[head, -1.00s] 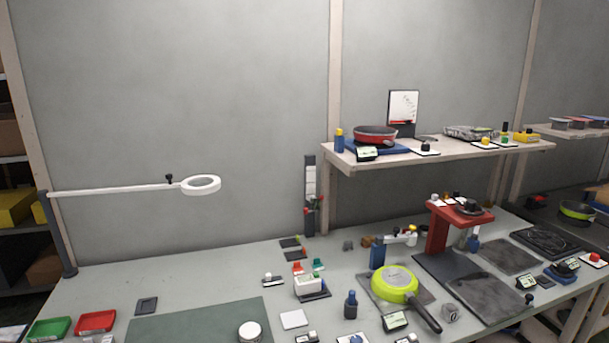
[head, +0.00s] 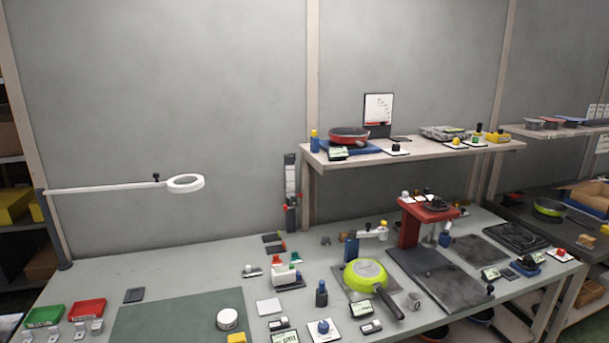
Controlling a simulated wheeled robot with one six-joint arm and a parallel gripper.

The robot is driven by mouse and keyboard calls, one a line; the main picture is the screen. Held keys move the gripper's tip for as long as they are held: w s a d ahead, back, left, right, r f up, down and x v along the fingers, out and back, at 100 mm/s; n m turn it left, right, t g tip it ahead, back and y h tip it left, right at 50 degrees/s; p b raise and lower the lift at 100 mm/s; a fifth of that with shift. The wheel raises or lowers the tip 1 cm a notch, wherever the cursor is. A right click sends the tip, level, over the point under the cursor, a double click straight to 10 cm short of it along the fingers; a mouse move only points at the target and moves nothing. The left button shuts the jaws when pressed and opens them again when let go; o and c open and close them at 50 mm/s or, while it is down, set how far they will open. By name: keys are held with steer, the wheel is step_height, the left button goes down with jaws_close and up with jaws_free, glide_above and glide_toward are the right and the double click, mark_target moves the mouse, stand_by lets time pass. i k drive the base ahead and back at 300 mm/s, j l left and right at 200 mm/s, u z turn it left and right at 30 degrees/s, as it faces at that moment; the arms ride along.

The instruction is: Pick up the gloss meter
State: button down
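I cannot tell for sure which thing is the gloss meter. A small white box-shaped device (head: 284,276) stands on a dark base at the middle of the workbench, with red and green pieces close behind it. A blue device with a dark top (head: 527,265) sits near the bench's right end, beside a small display. Several other small instruments with displays lie along the front edge, too small to name. My gripper is not in view.
A lime-green pan (head: 365,273) lies right of the middle, its dark handle pointing forward. A red stand (head: 410,226) rises behind it. A shelf (head: 330,160) overhangs the back, and a white ring lamp (head: 185,183) reaches over the left. The green mat (head: 165,322) is largely clear.

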mark_target(280, 275)
steer(key=i+j, duration=0.25)
steer(key=i+j+u, duration=0.15)
steer(key=i, duration=0.35)
steer(key=i+j, duration=0.3)
steer(key=i+j+u, duration=0.05)
